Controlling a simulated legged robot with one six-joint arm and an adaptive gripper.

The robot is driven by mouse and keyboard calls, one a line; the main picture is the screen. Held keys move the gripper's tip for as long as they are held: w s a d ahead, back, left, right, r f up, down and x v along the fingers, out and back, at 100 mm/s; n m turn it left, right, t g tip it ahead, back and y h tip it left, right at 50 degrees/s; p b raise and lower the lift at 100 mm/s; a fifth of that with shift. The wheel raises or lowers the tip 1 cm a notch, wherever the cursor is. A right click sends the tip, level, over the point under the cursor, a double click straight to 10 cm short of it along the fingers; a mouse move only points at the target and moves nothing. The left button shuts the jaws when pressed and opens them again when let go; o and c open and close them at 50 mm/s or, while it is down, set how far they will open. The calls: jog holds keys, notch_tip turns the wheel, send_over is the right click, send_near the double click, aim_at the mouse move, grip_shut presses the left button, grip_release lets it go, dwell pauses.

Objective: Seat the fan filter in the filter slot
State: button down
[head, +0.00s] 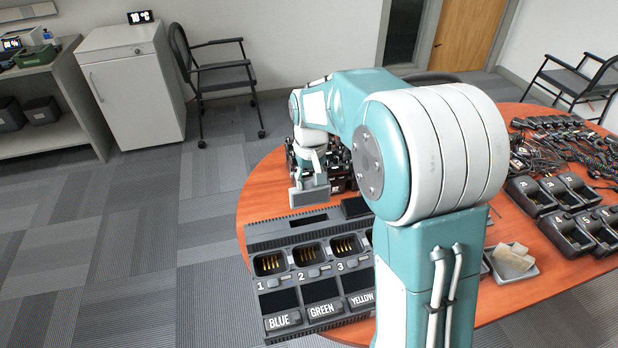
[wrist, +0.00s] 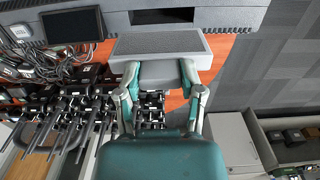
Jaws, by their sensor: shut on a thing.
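The fan filter (wrist: 160,43) is a flat grey rectangular piece with a dark mesh-like face. My gripper (wrist: 160,78) is shut on its near edge in the wrist view. In the head view the filter (head: 309,196) hangs below my gripper (head: 308,181), above the table's far left part. The filter slot (wrist: 162,16) is a dark rectangular opening in the grey charger housing, just beyond the filter in the wrist view. It also shows in the head view (head: 309,220) along the charger's back strip. The filter is outside the slot, apart from it.
The charger (head: 262,239) has numbered bays and labels BLUE, GREEN and YELLOW; my arm hides its right part. Radios (wrist: 70,105) crowd the table behind my gripper. Cradles (head: 530,196) and a tray (head: 517,273) stand right.

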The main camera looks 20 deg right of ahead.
aim_at(309, 203)
jog(key=shift+a+f, duration=0.2)
jog(key=shift+f, duration=1.6)
jog(key=shift+d+f, duration=0.1)
jog(key=shift+f, duration=0.9)
jog(key=shift+f, duration=2.7)
jog(key=shift+c, duration=0.7)
grip_release()
jog(key=shift+r, duration=0.1)
notch_tip(309, 203, up, 12)
jog(key=shift+f, duration=0.15)
